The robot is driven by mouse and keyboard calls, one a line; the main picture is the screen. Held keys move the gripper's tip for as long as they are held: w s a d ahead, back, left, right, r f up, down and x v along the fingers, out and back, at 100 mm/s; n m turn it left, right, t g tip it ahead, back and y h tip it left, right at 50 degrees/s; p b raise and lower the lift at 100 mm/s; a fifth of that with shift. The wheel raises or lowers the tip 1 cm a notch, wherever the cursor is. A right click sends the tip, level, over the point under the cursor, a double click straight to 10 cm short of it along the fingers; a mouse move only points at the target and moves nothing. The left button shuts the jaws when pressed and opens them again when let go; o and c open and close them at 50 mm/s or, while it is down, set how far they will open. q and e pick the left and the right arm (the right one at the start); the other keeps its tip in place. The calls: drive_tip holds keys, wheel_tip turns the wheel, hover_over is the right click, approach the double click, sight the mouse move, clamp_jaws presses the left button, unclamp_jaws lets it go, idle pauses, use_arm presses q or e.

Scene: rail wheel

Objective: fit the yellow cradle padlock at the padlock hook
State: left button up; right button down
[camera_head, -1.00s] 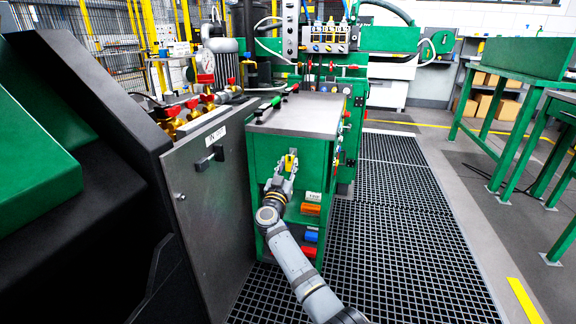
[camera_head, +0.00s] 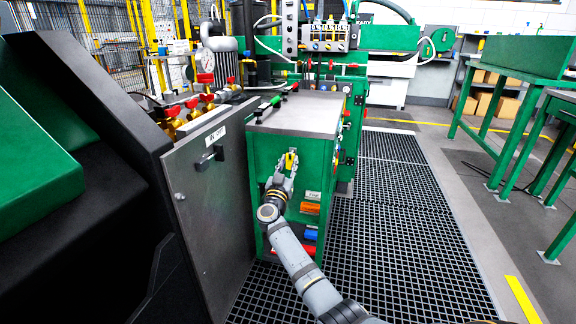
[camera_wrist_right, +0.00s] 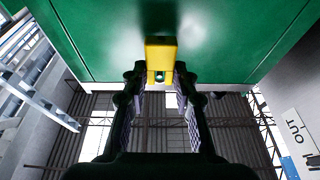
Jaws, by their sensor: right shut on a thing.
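The yellow cradle padlock (camera_head: 290,161) is at the green cabinet front (camera_head: 262,165) in the head view. It also shows in the right wrist view (camera_wrist_right: 161,54), against the green panel and between the fingertips. My right gripper (camera_head: 286,172) is shut on the padlock; the wrist view shows its two dark fingers (camera_wrist_right: 160,78) on either side of its lower end. The padlock hook cannot be made out; it may be hidden behind the padlock. I cannot tell whether the padlock touches a hook. My left gripper is not in view.
Below the gripper on the cabinet hang orange (camera_head: 310,208), blue (camera_head: 312,233) and red padlocks. A grey door panel (camera_head: 208,200) with a black handle stands close on the left. Grated floor (camera_head: 400,230) lies free to the right; green tables (camera_head: 520,110) stand farther right.

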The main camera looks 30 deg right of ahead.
drive_tip(key=shift+w+d, duration=0.7)
drive_tip(key=shift+d, duration=0.1)
drive_tip(key=c, duration=1)
unclamp_jaws()
drive_tip(key=shift+s+a+f, duration=0.2)
drive_tip(key=shift+a, duration=0.1)
drive_tip(key=v, duration=1.1)
drive_tip(key=shift+s, duration=0.15)
